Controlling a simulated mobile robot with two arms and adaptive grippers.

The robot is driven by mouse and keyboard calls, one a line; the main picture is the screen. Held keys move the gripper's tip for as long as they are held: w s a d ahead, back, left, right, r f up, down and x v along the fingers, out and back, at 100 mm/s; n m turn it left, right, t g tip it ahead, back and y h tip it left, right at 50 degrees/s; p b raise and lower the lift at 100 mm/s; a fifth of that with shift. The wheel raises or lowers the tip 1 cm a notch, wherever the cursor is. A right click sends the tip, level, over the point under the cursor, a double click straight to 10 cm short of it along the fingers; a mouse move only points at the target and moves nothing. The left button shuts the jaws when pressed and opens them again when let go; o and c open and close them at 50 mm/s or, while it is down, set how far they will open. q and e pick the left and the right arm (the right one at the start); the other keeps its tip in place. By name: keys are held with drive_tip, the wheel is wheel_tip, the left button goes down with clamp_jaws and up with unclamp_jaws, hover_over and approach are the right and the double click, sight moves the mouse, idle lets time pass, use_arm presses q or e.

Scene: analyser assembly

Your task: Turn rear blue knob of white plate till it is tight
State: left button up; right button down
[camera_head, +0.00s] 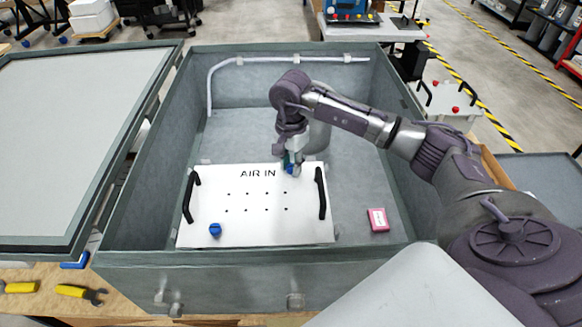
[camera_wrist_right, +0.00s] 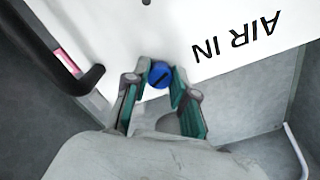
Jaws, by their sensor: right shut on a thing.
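The white plate (camera_head: 245,222) lies flat inside the grey box, with a black handle at each side and "AIR IN" printed on it. The rear blue knob (camera_head: 290,170) is at the plate's back edge, right of the lettering. My right gripper (camera_head: 291,163) points down onto it. In the right wrist view the rear blue knob (camera_wrist_right: 159,75) sits between the green-padded fingertips of my right gripper (camera_wrist_right: 157,82), which is shut on it. A front blue knob (camera_head: 215,230) stands at the plate's front left. My left gripper is not in view.
The grey box (camera_head: 262,257) has raised walls around the plate. A pink and white small box (camera_head: 377,220) lies on its floor at the right. The open lid (camera_head: 75,90) is at the left. Yellow-handled tools (camera_head: 75,292) lie on the bench at front left.

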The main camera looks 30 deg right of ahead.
sight(291, 166)
drive_tip(key=m+b, duration=0.2)
drive_tip(key=m, duration=0.1)
drive_tip(key=shift+m, duration=0.7)
drive_tip(key=shift+r, duration=0.1)
drive_tip(key=c, duration=0.9)
unclamp_jaws()
drive_tip(key=shift+c, duration=0.2)
wheel_tip(291, 166, up, 12)
